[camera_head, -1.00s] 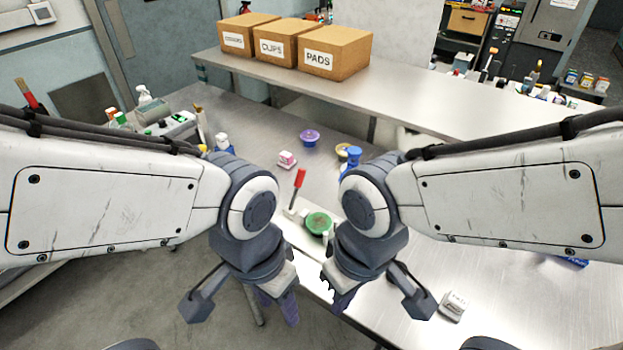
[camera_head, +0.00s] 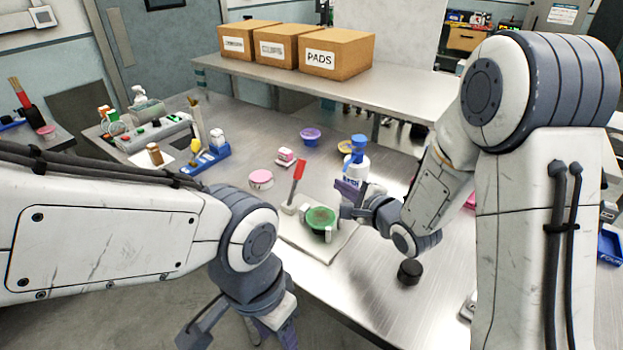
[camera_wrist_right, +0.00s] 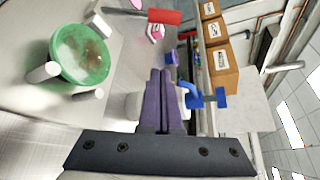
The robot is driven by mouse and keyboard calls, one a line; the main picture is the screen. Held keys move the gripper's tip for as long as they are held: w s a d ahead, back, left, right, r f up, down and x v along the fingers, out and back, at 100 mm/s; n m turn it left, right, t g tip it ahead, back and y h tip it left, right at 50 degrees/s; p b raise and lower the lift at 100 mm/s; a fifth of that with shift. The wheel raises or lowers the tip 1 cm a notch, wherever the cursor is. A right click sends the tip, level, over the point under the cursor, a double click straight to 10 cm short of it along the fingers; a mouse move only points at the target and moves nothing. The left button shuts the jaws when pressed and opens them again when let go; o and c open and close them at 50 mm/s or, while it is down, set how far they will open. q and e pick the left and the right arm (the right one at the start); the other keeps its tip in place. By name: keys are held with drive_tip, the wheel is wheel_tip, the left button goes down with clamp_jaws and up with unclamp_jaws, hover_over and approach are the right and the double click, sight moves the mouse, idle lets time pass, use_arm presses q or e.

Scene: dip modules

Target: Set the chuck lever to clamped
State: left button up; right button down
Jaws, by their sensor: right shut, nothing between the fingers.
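The chuck lever, with a red grip (camera_head: 299,169), stands up with a slight tilt from a pale plate (camera_head: 325,254) on the steel bench. A green round part (camera_head: 320,220) sits beside it between pale jaws. In the right wrist view the red grip (camera_wrist_right: 164,17) is at the top and the green part (camera_wrist_right: 80,55) at upper left. My right gripper (camera_head: 345,190) is shut and empty, right of the lever and apart from it, in front of a white bottle. Its purple fingers (camera_wrist_right: 160,85) lie together. My left gripper (camera_head: 265,328) is low at the bottom edge, partly cut off.
The white bottle with a blue top (camera_head: 356,165) stands close behind my right gripper. A pink-lidded tub (camera_head: 261,179), a purple bowl (camera_head: 310,136) and a black knob-like piece (camera_head: 410,271) are on the bench. Boxes (camera_head: 335,55) stand on the rear table.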

sight(296, 182)
idle(0.3)
drive_tip(key=p+x, duration=0.1)
drive_tip(key=x, duration=0.8)
drive_tip(key=shift+w+a+p, duration=0.15)
drive_tip(key=shift+p, duration=0.25)
drive_tip(key=shift+s+a+r+p, duration=0.3)
drive_tip(key=shift+a+r+p, duration=0.1)
drive_tip(key=shift+a, duration=0.15)
drive_tip(key=shift+s+a+r+p, duration=0.25)
drive_tip(key=shift+s+a+r, duration=0.15)
drive_tip(key=shift+a, duration=0.2)
drive_tip(key=shift+s+a+r, duration=0.1)
drive_tip(key=shift+s+a, duration=0.05)
drive_tip(key=shift+a, duration=0.1)
drive_tip(key=shift+a, duration=0.1)
